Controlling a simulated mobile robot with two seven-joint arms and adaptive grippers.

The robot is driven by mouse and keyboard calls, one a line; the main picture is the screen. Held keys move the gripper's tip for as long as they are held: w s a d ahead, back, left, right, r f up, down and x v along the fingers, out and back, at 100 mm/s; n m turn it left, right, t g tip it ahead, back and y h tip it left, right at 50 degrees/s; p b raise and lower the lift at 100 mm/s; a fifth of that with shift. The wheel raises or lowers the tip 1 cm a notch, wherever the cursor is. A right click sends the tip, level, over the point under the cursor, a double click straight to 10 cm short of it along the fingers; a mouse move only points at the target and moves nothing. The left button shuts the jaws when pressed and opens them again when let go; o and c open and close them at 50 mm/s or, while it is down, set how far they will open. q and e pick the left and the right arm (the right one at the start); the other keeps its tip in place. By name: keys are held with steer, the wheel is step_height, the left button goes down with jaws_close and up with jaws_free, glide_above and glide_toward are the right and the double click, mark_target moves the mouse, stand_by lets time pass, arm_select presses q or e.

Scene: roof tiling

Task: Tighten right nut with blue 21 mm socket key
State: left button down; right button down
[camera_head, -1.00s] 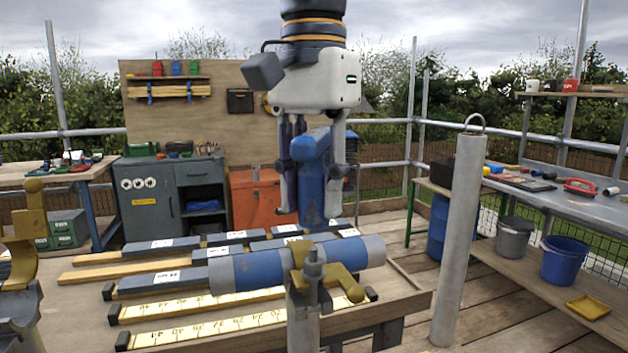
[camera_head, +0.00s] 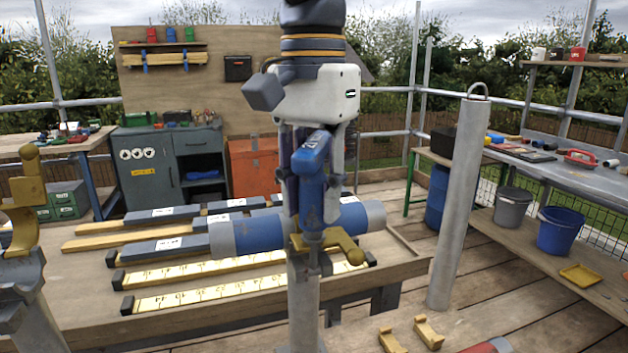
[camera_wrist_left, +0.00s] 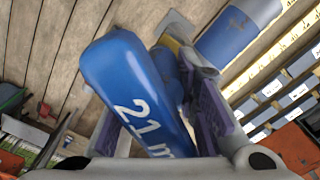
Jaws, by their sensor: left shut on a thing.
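The blue socket key (camera_head: 313,170) hangs upright in my left gripper (camera_head: 311,190), which is shut on it. In the left wrist view the key (camera_wrist_left: 135,90) shows the mark "21 m". Its lower end is at the bolt of the brass clamp (camera_head: 345,248) on the grey post (camera_head: 304,300), in front of the blue tube (camera_head: 255,235). The nut and bolt top are hidden behind or inside the key's lower end; I cannot tell how far it is seated. My right gripper is not in view.
Another brass coupler (camera_head: 25,215) stands at the left edge. A tall grey post (camera_head: 456,210) stands to the right. A wooden table (camera_head: 90,262) with slats and yellow rulers lies behind the clamp. Two brass pieces (camera_head: 428,333) lie at the front.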

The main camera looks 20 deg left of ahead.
mark_target(313, 140)
arm_select(q)
steer(key=shift+f, duration=0.5)
steer(key=m, duration=1.1)
steer(key=shift+f, duration=0.1)
steer(key=m, duration=0.4)
steer(key=shift+n, duration=0.4)
steer(key=shift+r, duration=3)
